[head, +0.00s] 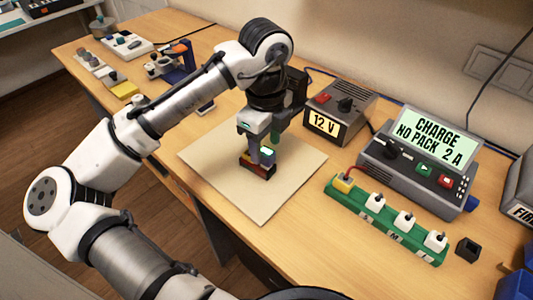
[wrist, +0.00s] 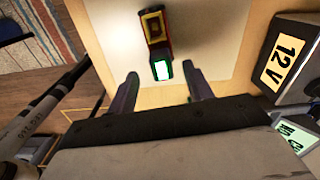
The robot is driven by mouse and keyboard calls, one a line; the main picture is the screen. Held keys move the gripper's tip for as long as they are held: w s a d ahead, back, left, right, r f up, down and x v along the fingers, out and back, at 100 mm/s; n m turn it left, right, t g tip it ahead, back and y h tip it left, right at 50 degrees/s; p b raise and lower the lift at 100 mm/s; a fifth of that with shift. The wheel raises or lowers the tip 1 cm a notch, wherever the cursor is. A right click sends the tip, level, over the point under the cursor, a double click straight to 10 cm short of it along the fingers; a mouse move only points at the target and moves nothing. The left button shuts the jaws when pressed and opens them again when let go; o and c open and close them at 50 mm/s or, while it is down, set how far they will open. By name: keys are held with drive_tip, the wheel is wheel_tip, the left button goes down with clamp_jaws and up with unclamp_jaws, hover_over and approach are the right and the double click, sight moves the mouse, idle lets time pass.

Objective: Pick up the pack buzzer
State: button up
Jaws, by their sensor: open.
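A small device with a lit green-white display (head: 267,152), which looks like the pack buzzer, sits at one end of a dark block with red and yellow sides (head: 258,167) on the pale mat (head: 215,155). In the wrist view the lit display (wrist: 161,70) lies close to the line between my fingertips, and the block (wrist: 155,28) extends away beyond it. My gripper (head: 264,140) is open, pointing down over the display end, with one finger on each side (wrist: 162,80). I cannot tell whether the fingers touch it. My fingers partly hide the device in the head view.
A 12 V supply box (head: 338,112) stands right behind the mat. A charger reading "CHARGE NO PACK 2 A" (head: 420,165) and a green strip with several white plugs (head: 385,222) are to the right. Small parts stand at the far left. The mat around the block is clear.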

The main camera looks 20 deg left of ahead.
sight(267, 151)
drive_tip(key=shift+w+f, duration=0.15)
drive_tip(key=shift+f, duration=1.45)
drive_tip(key=c, duration=1.1)
drive_tip(key=shift+o, duration=0.2)
drive_tip(key=shift+r, duration=0.15)
wheel_tip(267, 151, up, 20)
